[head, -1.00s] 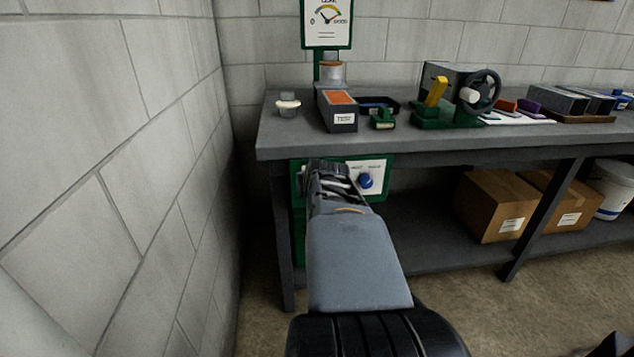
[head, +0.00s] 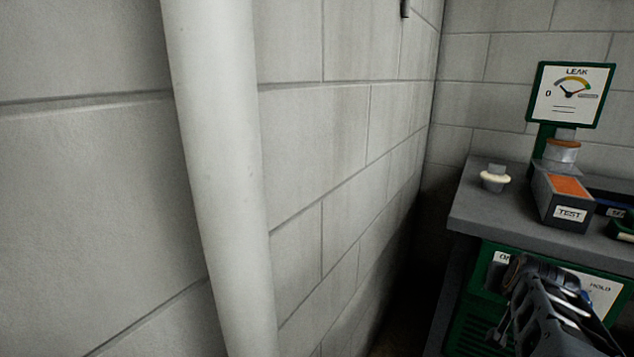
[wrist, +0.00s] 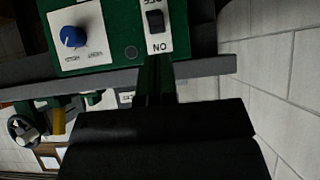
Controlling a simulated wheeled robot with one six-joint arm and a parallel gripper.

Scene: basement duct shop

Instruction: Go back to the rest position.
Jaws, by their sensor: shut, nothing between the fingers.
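My gripper (head: 530,268) is in front of the green control panel (head: 478,318) on the front of the bench, at the lower right of the head view. It is shut and empty, and part of the panel is hidden behind it. In the wrist view the panel (wrist: 110,45) appears upside down. It has a blue knob (wrist: 72,37) on a white plate and a black rocker switch (wrist: 155,20) with an ON label. The gripper's dark fingers (wrist: 156,78) point toward the switch side; whether they touch the panel I cannot tell.
A white pipe (head: 222,180) stands close by against the block wall on the left. A handwheel (wrist: 22,132) shows in the wrist view.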

